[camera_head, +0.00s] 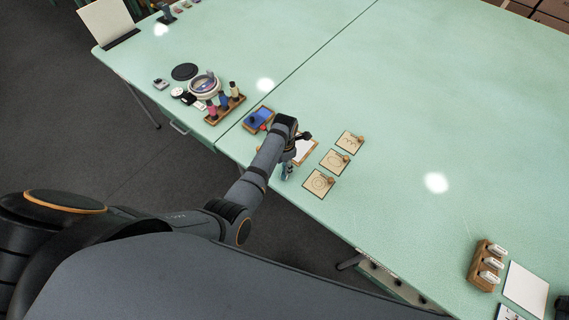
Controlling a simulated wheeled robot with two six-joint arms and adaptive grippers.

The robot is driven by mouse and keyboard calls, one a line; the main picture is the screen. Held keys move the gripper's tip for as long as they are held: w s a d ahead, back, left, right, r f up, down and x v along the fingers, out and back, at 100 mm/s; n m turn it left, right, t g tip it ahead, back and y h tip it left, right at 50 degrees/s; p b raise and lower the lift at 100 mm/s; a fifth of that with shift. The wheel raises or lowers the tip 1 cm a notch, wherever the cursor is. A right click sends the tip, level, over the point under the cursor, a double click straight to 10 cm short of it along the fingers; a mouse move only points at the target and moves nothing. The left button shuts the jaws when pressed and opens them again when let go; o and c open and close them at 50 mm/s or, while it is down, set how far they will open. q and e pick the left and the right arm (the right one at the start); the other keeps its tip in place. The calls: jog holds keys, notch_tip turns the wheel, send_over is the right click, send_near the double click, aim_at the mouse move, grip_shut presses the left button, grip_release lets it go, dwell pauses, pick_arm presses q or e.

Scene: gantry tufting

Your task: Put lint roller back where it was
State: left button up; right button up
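My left arm reaches in over the green table (400,110). Its gripper (289,168) is at the near edge of a wood-rimmed board with a white face (305,149), which the wrist partly covers. A small pale blue-grey shape shows at the fingertips. It is too small to tell whether this is part of the gripper or a held thing. I cannot make out the lint roller for certain. My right gripper is not in view.
Three square wooden plaques with knobs (319,183) lie right of the gripper. A blue tray (257,119) and a wooden rack of coloured spools (224,107) stand to the left. A wooden holder with white pieces (485,265) is far right. The table's middle is clear.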

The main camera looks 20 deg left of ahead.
pick_arm(q)
jog(key=shift+r, duration=0.15)
notch_tip(320, 180, up, 6)
jog(key=p, duration=0.5)
jog(key=shift+w, duration=0.1)
notch_tip(320, 180, up, 6)
jog(key=shift+r, duration=0.2)
